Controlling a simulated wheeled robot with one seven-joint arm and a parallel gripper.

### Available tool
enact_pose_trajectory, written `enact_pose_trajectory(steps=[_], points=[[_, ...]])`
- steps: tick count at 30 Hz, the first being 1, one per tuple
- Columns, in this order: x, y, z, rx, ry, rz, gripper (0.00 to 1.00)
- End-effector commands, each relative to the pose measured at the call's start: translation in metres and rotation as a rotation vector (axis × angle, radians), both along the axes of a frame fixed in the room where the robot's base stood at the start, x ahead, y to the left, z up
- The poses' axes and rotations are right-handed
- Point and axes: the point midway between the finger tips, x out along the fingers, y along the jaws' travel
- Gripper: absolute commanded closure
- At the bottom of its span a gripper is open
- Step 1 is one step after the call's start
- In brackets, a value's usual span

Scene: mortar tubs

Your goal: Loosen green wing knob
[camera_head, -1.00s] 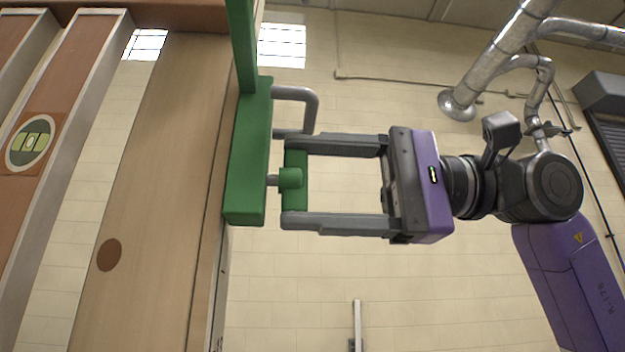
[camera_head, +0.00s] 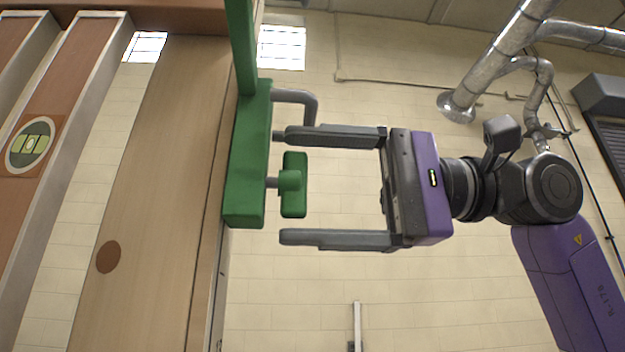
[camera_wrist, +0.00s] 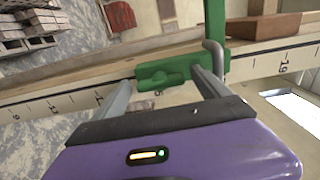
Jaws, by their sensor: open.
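The green wing knob (camera_head: 292,200) sits on a short grey stem at the right side of a green block (camera_head: 247,165). Its wing stands upright in the head view. My gripper (camera_head: 285,186) is open around it, one finger above and one below, with clear gaps to both. In the wrist view the knob (camera_wrist: 155,79) shows between the two fingers (camera_wrist: 163,86), in front of the green block, and is hard to tell apart from it.
A grey bent handle (camera_head: 313,108) sticks out of the green block just above my upper finger, very close to it. A green post (camera_head: 241,45) rises from the block. A wooden board (camera_head: 150,190) lies to the left. Pallets (camera_wrist: 30,35) show in the wrist view.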

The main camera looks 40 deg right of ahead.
Motion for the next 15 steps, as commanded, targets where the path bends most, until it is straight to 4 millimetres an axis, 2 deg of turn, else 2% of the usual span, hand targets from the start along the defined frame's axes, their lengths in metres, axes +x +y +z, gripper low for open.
enact_pose_trajectory(steps=[5, 15], points=[[-0.008, -0.012, -0.001, 0.003, 0.000, -0.003, 0.15], [-0.039, -0.054, -0.001, 0.002, -0.001, -0.003, 0.15]])
